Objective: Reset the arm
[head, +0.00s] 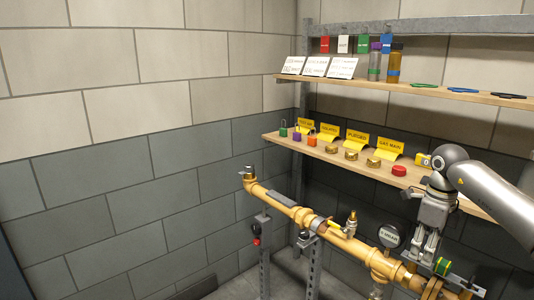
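My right arm (495,195) comes in from the right edge and bends down at a dark round joint. My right gripper (425,254) points down over the right end of the brass pipe line. Its two fingers look apart, with a gap and nothing visible between them. A green-banded fitting (443,266) is close beside the fingertips; whether they touch it I cannot tell. My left gripper is not in view.
The brass pipe (275,198) with a yellow-handled valve (348,226) and a round gauge (389,235) runs on grey posts (264,262). Behind it, the lower shelf (290,143) holds locks, yellow tags and brass caps. The upper shelf (425,90) holds cards and bottles. Room at left is clear.

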